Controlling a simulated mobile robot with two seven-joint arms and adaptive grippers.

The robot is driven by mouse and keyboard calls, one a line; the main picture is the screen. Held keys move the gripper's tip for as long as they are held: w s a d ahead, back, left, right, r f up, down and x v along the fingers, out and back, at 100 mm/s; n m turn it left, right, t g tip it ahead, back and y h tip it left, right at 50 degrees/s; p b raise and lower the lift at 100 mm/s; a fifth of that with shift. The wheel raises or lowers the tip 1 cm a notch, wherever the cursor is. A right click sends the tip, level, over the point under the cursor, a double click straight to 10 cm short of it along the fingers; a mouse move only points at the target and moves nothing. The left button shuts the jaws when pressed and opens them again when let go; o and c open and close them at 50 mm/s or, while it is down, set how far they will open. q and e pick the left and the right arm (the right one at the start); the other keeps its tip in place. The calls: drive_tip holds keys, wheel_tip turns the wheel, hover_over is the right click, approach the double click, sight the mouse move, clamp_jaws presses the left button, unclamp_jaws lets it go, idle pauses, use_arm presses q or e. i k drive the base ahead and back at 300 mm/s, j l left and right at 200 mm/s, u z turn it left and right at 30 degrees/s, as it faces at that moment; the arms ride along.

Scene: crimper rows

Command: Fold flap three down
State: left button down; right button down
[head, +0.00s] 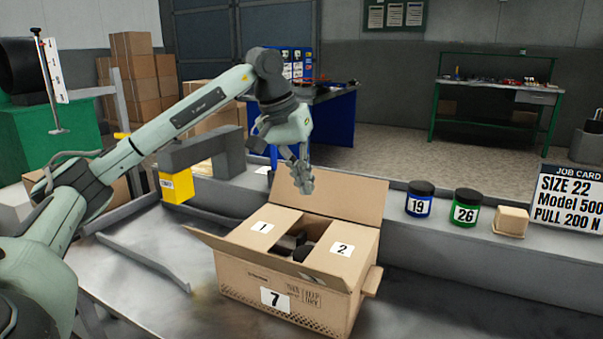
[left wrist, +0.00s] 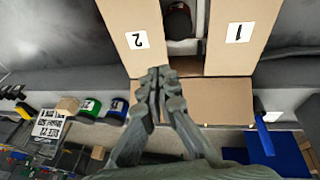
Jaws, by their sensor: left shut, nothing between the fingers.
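A cardboard box (head: 250,285) labelled 7 stands on the grey bench. Flap 1 (head: 254,243) and flap 2 (head: 332,266) lie folded inward, with a gap between them showing dark items (head: 290,243) inside. The back flap (head: 345,200) stands up, leaning back; no number shows on it. The front flap (head: 215,247) sticks outward, seen nearly edge-on. My left gripper (head: 304,184) is shut and empty, pointing down at the back flap's upper left part; contact cannot be told. In the left wrist view its fingers (left wrist: 163,80) overlap the back flap (left wrist: 225,100), beside flap 2 (left wrist: 137,40) and flap 1 (left wrist: 238,32).
A ledge behind the box holds a blue jar 19 (head: 419,200), a green jar 26 (head: 465,207), a small tan block (head: 511,220) and a job card (head: 568,200). A yellow box (head: 177,187) stands at the left. The bench front left of the box is mostly clear.

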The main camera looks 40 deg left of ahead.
sight(320, 278)
drive_tip(key=k, duration=1)
